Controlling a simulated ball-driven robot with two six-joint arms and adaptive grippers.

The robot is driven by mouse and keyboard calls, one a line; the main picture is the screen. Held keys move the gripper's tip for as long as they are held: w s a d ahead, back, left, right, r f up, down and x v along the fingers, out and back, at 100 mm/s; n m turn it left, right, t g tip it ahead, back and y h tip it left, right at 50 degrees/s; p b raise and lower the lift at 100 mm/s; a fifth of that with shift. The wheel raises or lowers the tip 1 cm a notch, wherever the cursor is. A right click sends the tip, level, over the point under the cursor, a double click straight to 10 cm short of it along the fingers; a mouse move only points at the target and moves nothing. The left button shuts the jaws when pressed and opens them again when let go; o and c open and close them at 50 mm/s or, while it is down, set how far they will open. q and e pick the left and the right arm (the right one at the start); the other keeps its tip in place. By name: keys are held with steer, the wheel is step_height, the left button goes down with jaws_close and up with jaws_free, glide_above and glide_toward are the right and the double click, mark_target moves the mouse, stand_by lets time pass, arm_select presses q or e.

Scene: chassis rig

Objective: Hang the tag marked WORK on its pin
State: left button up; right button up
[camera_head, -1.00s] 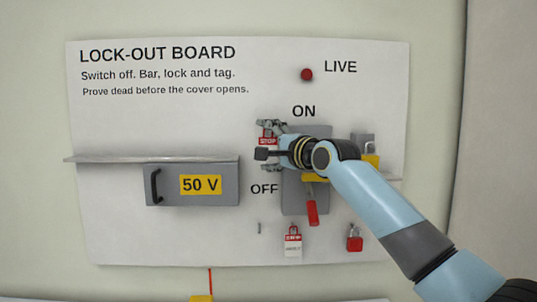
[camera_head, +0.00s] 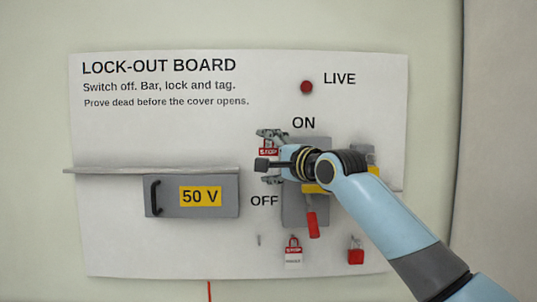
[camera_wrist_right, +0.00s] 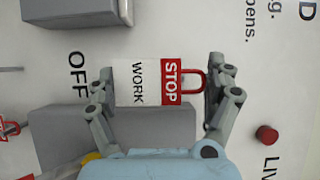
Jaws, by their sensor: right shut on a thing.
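The WORK tag (camera_wrist_right: 139,82) is white with a red STOP band and a red loop (camera_wrist_right: 193,82), and lies sideways in the right wrist view. My right gripper (camera_wrist_right: 160,75) is shut on it, with one finger at the loop end and the other at the white end. In the head view the tag (camera_head: 268,152) sits between the fingers of my right gripper (camera_head: 270,157), left of the switch and above the OFF word. A bare pin (camera_head: 259,240) sticks out low on the board, below the tag. My left gripper is not in view.
A second STOP tag (camera_head: 293,256) hangs right of the bare pin, and a red padlock (camera_head: 356,250) hangs farther right. A shelf edge (camera_head: 110,170) and the 50 V cover (camera_head: 218,207) stand out at left.

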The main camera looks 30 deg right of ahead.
steer(key=shift+s+a+p, duration=0.35)
steer(key=shift+s+p, duration=0.25)
steer(key=shift+s, duration=0.15)
steer(key=shift+s+a+p, duration=0.4)
steer(key=shift+s+p, duration=0.2)
steer(key=shift+s, duration=0.15)
steer(key=shift+s+a+p, duration=0.35)
steer(key=shift+s+p, duration=0.25)
steer(key=shift+s, duration=0.15)
steer(key=shift+r, duration=0.1)
